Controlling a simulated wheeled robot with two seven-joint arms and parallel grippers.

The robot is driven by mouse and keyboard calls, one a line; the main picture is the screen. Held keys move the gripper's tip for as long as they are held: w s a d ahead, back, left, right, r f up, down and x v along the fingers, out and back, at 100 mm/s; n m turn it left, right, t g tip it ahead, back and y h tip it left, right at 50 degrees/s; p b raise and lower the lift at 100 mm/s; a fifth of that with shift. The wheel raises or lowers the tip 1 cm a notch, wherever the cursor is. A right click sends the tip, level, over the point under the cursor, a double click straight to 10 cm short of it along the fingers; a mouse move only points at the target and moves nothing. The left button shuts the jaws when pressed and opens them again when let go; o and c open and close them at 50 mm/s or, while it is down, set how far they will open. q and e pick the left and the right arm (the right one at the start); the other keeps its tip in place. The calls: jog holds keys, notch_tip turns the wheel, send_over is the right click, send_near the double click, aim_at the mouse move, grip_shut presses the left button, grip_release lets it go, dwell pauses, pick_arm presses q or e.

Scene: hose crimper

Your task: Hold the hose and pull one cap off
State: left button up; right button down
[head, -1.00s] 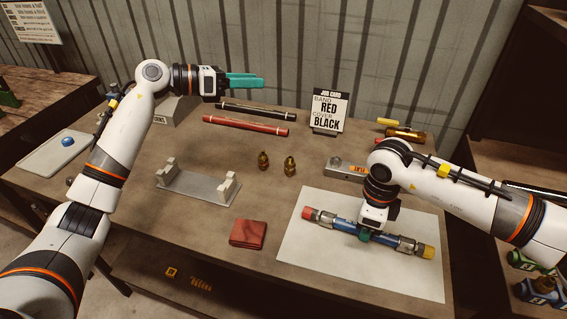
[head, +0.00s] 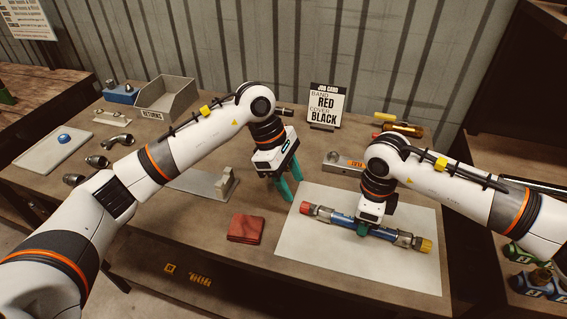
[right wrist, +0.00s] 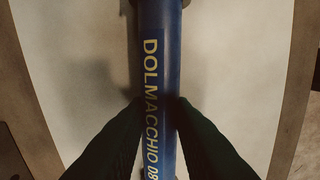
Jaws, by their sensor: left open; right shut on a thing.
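The blue hose (head: 345,224) lies over the white sheet, with metal fittings at both ends. A red cap (head: 305,208) is on its left end and a yellow cap (head: 426,245) on its right end. My right gripper (head: 362,230) is shut on the middle of the hose from above. In the right wrist view the dark fingers (right wrist: 160,128) press both sides of the blue hose (right wrist: 160,40), which bears yellow lettering. My left gripper (head: 292,190) is open and empty, fingers pointing down, a little left of and behind the red cap, apart from it.
The white sheet (head: 330,265) lies under the hose. A folded red cloth (head: 246,229) lies left of the sheet. A metal stand (head: 222,184) is partly hidden behind my left arm. A job card (head: 326,104) and a returns bin (head: 166,97) stand at the back.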

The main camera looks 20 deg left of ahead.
aim_at(299, 210)
pick_arm(q)
jog(key=shift+x, duration=3.2)
grip_shut()
